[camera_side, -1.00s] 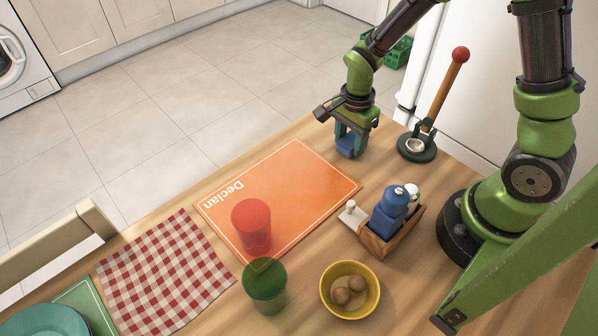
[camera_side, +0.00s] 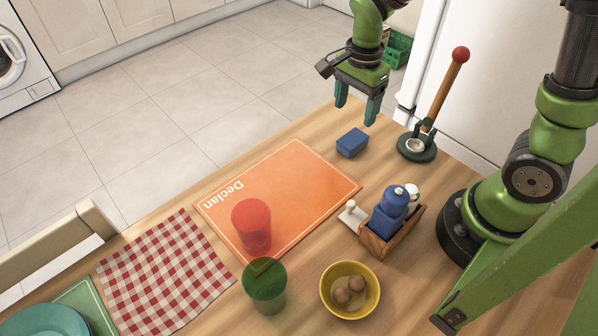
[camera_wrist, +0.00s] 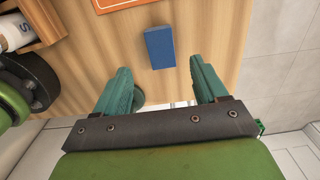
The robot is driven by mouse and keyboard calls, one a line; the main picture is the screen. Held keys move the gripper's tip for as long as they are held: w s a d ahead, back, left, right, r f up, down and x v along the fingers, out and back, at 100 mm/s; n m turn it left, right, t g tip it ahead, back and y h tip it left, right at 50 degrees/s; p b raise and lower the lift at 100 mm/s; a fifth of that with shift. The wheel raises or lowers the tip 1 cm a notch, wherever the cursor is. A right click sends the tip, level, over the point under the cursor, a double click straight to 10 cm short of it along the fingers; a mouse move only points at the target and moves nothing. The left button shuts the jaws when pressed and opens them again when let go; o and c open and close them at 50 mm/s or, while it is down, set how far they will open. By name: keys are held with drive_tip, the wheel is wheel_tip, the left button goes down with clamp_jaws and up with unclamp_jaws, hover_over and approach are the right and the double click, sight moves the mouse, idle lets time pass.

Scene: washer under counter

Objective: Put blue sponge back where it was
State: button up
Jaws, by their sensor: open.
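The blue sponge (camera_side: 352,142) lies flat on the wooden table, near its far edge, between the orange placemat and the dark green stand. In the wrist view the sponge (camera_wrist: 160,47) shows just beyond the fingertips, on bare wood. My gripper (camera_side: 357,112) is open and empty. It is raised above the sponge and clear of it, with a gap between the teal fingers. In the wrist view my gripper (camera_wrist: 163,75) also shows nothing between its fingers.
The orange placemat (camera_side: 290,185) lies left of the sponge. The green stand (camera_side: 417,148) with a red-topped stick is to the right. A wooden caddy (camera_side: 385,243) holds a blue mill. A red cup (camera_side: 251,226), green cup (camera_side: 265,287) and yellow bowl (camera_side: 349,290) stand nearer.

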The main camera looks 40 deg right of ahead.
drive_tip(key=s+a+r+n+t+y, duration=0.1)
drive_tip(key=s+r+n+t, duration=0.6)
drive_tip(key=r+n, duration=0.7)
drive_tip(key=shift+s+a+y, duration=0.4)
drive_tip(key=shift+s+y, duration=0.1)
drive_tip(key=shift+s, duration=0.65)
